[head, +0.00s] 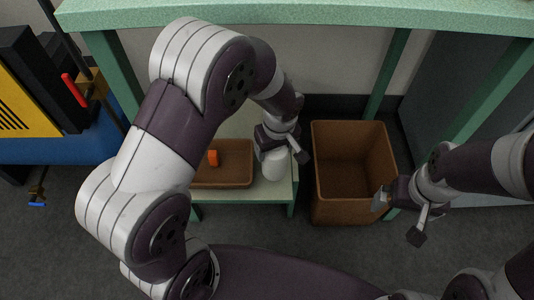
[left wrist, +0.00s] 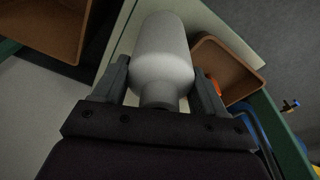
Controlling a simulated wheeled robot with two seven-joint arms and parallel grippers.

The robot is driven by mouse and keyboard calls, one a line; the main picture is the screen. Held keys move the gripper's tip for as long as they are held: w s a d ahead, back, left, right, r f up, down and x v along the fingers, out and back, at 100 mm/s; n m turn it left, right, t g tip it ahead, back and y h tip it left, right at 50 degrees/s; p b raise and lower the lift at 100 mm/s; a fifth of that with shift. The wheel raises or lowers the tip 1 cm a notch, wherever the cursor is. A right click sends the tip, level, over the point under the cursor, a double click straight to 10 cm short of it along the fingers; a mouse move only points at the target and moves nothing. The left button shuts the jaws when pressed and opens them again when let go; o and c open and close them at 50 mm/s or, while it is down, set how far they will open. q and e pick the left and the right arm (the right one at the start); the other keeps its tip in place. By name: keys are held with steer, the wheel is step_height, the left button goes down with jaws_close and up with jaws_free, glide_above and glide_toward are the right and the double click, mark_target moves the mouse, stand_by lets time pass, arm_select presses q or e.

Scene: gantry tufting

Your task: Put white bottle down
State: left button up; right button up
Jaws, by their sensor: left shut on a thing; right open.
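The white bottle (left wrist: 163,50) is between the fingers of my left gripper (left wrist: 160,92) in the left wrist view, gripped near its narrower neck. In the head view the bottle (head: 274,164) shows below my left gripper (head: 283,150), over the right end of a low pale green shelf (head: 243,195). I cannot tell whether its base touches the shelf. My right gripper (head: 401,219) is open and empty, to the right of the brown bin.
A shallow brown tray (head: 225,184) with an orange object (head: 212,158) sits on the shelf left of the bottle. A tall, open brown bin (head: 346,214) stands right of the shelf. A green table edge (head: 300,17) crosses the top.

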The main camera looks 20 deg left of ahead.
arm_select(q)
steer(key=shift+w+a+f+b, duration=0.2)
steer(key=shift+w+a+f, duration=0.1)
steer(key=shift+w+f, duration=0.25)
steer(key=shift+w+a+f+b, duration=0.15)
steer(key=shift+w+a+f, duration=0.15)
steer(key=shift+w, duration=0.4)
step_height(320, 180, down, 4)
steer(key=b, duration=0.3)
steer(key=shift+w+f, duration=0.1)
steer(key=o, duration=1.7)
steer(key=shift+c, duration=0.2)
arm_select(e)
step_height(320, 180, down, 4)
steer(key=shift+f, duration=0.15)
